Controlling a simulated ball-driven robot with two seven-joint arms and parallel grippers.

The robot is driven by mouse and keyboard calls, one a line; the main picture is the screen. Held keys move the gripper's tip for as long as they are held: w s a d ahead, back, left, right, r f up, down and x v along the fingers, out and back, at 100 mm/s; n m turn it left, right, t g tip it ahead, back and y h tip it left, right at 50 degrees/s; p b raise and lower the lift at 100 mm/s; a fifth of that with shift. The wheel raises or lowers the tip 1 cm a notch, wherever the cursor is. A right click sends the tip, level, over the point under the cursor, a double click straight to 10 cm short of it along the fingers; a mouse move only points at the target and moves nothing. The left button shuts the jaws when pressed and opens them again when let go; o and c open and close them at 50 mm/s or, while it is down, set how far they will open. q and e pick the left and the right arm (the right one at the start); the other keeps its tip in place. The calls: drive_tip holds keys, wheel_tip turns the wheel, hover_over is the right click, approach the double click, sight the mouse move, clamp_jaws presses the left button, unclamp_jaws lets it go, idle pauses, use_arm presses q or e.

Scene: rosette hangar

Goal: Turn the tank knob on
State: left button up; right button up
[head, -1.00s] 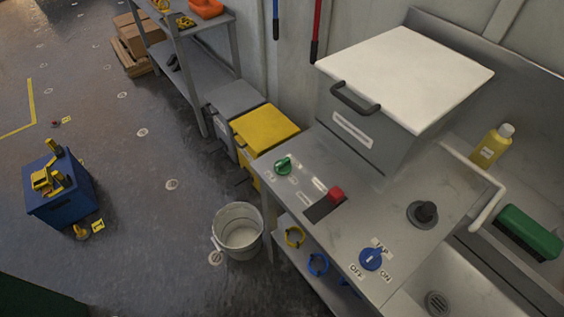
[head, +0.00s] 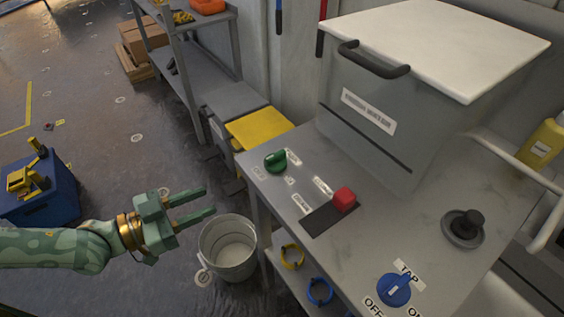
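A green knob (head: 276,160) sits at the far left corner of the grey metal counter, with small labels too small to read; I cannot tell whether it is the tank knob. A blue knob (head: 394,289) near the front is labelled TAP, with OFF and ON marks partly cut off. A grey tank-like box (head: 362,126) with a white lid stands on the counter. My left gripper (head: 209,202) is open and empty, its two fingers apart, pointing right above the floor, left of the counter and apart from it. My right gripper is out of view.
A bucket (head: 230,246) is below the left gripper. A yellow-lidded bin (head: 258,128) stands beside the counter.

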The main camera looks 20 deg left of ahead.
use_arm(q)
wheel_tip(320, 180, up, 2)
drive_tip(key=n+t, duration=0.1)
drive_tip(key=b, duration=0.1)
approach(269, 158)
drive_tip(key=shift+t, duration=0.3)
drive_tip(key=p+x, duration=0.1)
drive_tip(key=x, duration=0.8)
drive_tip(key=shift+d+f+p, duration=0.1)
drive_tip(key=shift+d+p, duration=0.05)
drive_tip(key=shift+p, duration=0.15)
drive_tip(key=shift+w+d+f, duration=0.1)
drive_tip(key=shift+w+d, duration=0.2)
drive_tip(key=shift+w, duration=0.1)
drive_tip(key=shift+c, duration=0.3)
clamp_jaws()
